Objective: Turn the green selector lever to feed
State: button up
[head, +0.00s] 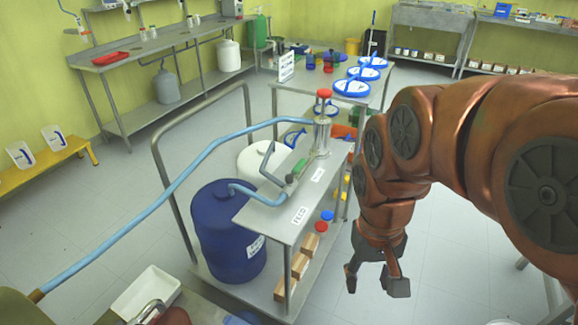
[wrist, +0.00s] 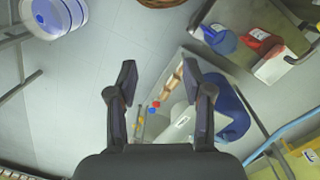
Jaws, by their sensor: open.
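The green selector lever (head: 300,168) sits on the metal top of a cart (head: 268,219), beside a steel pump-like fitting with a red cap (head: 324,94). A FEED label (head: 299,215) lies on the cart top nearer the front, and a second label (head: 318,174), too small to read, lies farther back. My gripper (head: 374,283) hangs open and empty to the right of the cart, pointing down, apart from the lever. In the wrist view my gripper (wrist: 158,74) has its fingers spread; I cannot make out the lever there.
A blue drum (head: 225,235) and a white drum (head: 262,160) stand on the cart's base. A light blue hose (head: 165,190) runs across to the fitting. Boxes (head: 300,264) sit on the lower shelf. A table with blue-lidded containers (head: 352,88) stands behind.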

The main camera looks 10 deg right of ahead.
jog(key=w+d+m+t+b, duration=0.1)
jog(key=w+m+b, duration=0.15)
jog(key=w, duration=1.35)
jog(key=m+t+h+b, duration=0.1)
jog(key=m+t+b, duration=0.35)
jog(key=b, duration=0.45)
send_near(298, 166)
jog(key=f, duration=0.2)
jog(key=shift+n, duration=0.3)
jog(key=shift+w+d+x, duration=0.1)
jog(key=shift+w+x, duration=0.1)
jog(key=shift+x, duration=1.7)
jog(key=shift+w+d+x, duration=0.1)
jog(key=shift+w+x, duration=0.15)
jog(key=shift+x, duration=1.65)
jog(key=shift+r, duration=0.2)
grip_shut()
